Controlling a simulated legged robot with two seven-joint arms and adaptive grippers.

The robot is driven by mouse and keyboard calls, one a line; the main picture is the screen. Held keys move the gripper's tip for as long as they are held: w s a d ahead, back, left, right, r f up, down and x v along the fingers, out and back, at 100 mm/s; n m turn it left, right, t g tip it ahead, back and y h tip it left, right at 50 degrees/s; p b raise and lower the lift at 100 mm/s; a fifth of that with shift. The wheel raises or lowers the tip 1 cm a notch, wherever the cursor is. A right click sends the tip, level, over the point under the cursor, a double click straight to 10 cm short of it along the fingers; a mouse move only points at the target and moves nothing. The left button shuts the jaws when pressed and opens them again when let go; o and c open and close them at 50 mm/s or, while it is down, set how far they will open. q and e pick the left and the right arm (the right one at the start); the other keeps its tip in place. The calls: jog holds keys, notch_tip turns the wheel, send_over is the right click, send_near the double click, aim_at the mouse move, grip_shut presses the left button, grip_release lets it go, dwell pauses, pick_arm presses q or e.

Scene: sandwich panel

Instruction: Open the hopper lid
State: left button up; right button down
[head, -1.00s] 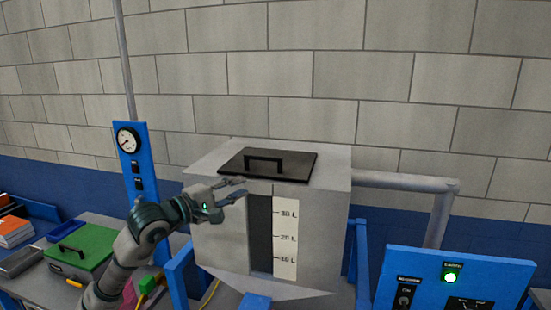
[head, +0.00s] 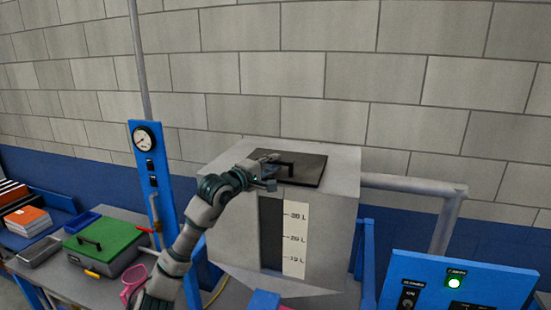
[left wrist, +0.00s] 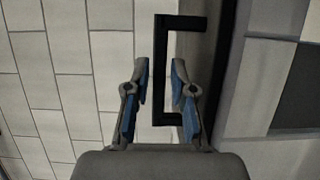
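The hopper (head: 340,215) is a grey metal box with a level scale on its front. Its black lid (head: 311,173) lies flat and closed on top. The lid's black bar handle (head: 286,166) stands up from it and also shows in the left wrist view (left wrist: 159,60). My left gripper (head: 272,171) is at the left end of the handle, partly covering it. In the left wrist view its two blue-padded fingers (left wrist: 160,88) are apart, with the handle bar lined up between them. I cannot tell whether they touch it. My right gripper is not in view.
A blue post with a gauge (head: 143,139) stands left of the hopper. A green-lidded box (head: 105,245) sits on the left bench. A grey pipe (head: 410,183) and a blue control panel (head: 460,280) are at right. The space above the lid is clear.

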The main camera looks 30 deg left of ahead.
pick_arm(q)
jog(key=shift+w, duration=0.65)
jog(key=shift+a+f, duration=0.1)
jog(key=shift+a, duration=0.1)
jog(key=shift+d, duration=0.1)
grip_shut()
